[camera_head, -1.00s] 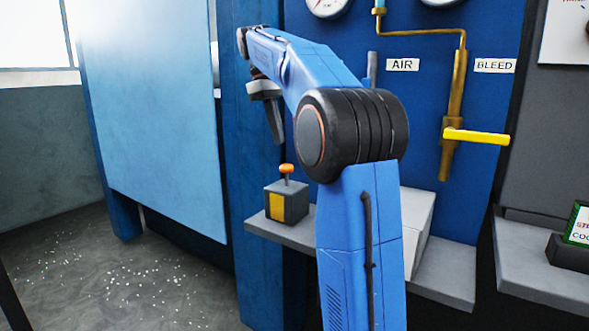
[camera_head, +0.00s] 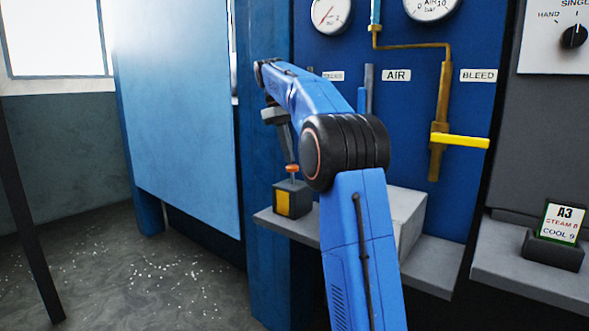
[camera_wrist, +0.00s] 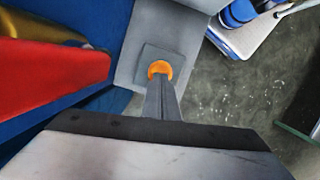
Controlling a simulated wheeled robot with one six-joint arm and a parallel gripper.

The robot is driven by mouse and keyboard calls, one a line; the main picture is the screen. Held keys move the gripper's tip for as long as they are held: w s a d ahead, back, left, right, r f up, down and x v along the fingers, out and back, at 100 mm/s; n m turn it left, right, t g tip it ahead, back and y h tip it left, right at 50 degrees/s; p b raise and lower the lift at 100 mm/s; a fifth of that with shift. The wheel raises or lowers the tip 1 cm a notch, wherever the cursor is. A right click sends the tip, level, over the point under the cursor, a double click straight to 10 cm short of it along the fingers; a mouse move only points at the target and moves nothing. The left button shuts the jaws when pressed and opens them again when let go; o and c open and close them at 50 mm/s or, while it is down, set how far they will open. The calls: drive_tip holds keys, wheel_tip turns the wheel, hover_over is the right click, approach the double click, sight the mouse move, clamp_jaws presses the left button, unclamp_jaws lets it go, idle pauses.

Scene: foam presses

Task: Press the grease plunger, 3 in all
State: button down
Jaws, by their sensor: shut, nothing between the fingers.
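The grease plunger is an orange knob (camera_head: 292,168) on a thin stem, rising from a dark box (camera_head: 292,200) with a yellow front, on the left end of a grey shelf. Some stem shows between knob and box. My gripper (camera_head: 291,162) points down with its fingertips right at the knob's top; I cannot tell whether they touch it. In the wrist view the shut, empty fingers (camera_wrist: 160,100) reach toward the orange knob (camera_wrist: 159,69), partly covering its near edge.
The grey shelf (camera_head: 432,270) carries a pale block (camera_head: 402,215) behind my arm. A yellow-handled valve (camera_head: 460,141) is on the blue panel. A blue pillar stands left of the shelf. In the wrist view a red part (camera_wrist: 50,75) is close at left.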

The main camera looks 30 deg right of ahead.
sight(288, 166)
drive_tip(key=shift+f, duration=0.25)
drive_tip(key=shift+w+a+x, duration=0.1)
drive_tip(key=shift+w+x, duration=0.1)
drive_tip(key=shift+x, duration=0.8)
drive_tip(key=shift+w+a+x, duration=0.15)
drive_tip(key=shift+w+x, duration=0.05)
drive_tip(key=shift+x, duration=0.85)
drive_tip(key=shift+w+a+r, duration=0.15)
drive_tip(key=shift+w+a, duration=0.2)
drive_tip(key=shift+w, duration=0.3)
drive_tip(key=shift+w+a+r, duration=0.2)
drive_tip(key=shift+w+a, duration=0.15)
drive_tip(key=shift+w, duration=0.35)
drive_tip(key=shift+r, duration=0.1)
